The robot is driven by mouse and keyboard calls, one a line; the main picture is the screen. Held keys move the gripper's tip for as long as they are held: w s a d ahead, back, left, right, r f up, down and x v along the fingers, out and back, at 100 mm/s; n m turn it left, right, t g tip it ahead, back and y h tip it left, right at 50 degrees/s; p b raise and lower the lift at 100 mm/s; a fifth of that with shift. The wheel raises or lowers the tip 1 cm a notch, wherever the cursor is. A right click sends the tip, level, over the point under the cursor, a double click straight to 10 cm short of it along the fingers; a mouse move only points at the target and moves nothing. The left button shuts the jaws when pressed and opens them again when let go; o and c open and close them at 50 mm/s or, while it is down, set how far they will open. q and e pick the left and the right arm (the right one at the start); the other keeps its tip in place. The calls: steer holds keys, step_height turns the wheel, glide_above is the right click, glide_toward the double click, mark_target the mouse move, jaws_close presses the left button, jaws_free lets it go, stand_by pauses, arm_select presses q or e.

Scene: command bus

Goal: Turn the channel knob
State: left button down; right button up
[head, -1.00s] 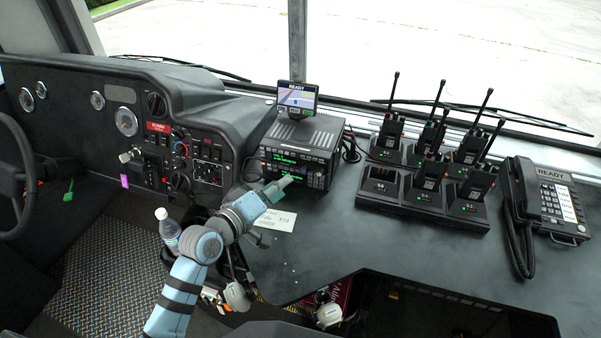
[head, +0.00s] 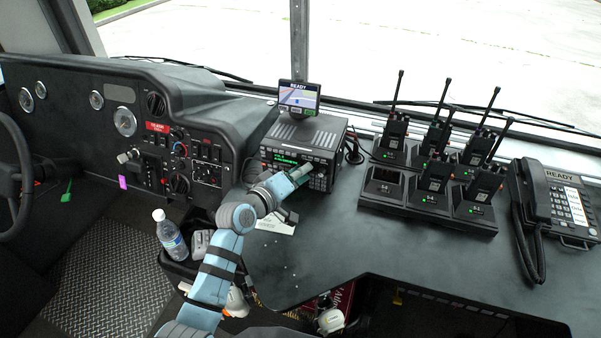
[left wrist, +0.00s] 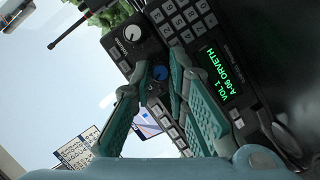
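The radio (head: 307,133) is a black box on the dash with a lit green display. In the left wrist view its display (left wrist: 222,78) reads "VOL 1" and "A-06 ORVETH". My left gripper (head: 306,172) is at the right part of the radio's face. In the left wrist view its teal fingers are apart, with the blue knob showing between the fingertips; contact is unclear. My right gripper is not in view.
A small screen (head: 298,96) stands on top of the radio. A charger rack (head: 425,212) with several handheld radios and a desk phone (head: 560,205) stand to the right. A paper card (head: 277,226) lies below the radio. A bottle (head: 171,236) stands at the lower left.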

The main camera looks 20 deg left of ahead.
arm_select(q)
steer(key=m+p, duration=0.1)
steer(key=p, duration=0.1)
steer(key=m+y+p, duration=0.1)
steer(key=m+p, duration=0.1)
steer(key=p, duration=0.1)
steer(key=shift+d+r+y, duration=0.1)
steer(key=shift+r+y, duration=0.2)
steer(key=shift+f+g, duration=0.2)
steer(key=shift+g, duration=0.1)
steer(key=c, duration=1.6)
jaws_free()
steer(key=shift+o, duration=0.2)
steer(key=shift+s, duration=0.1)
steer(key=v, duration=1.2)
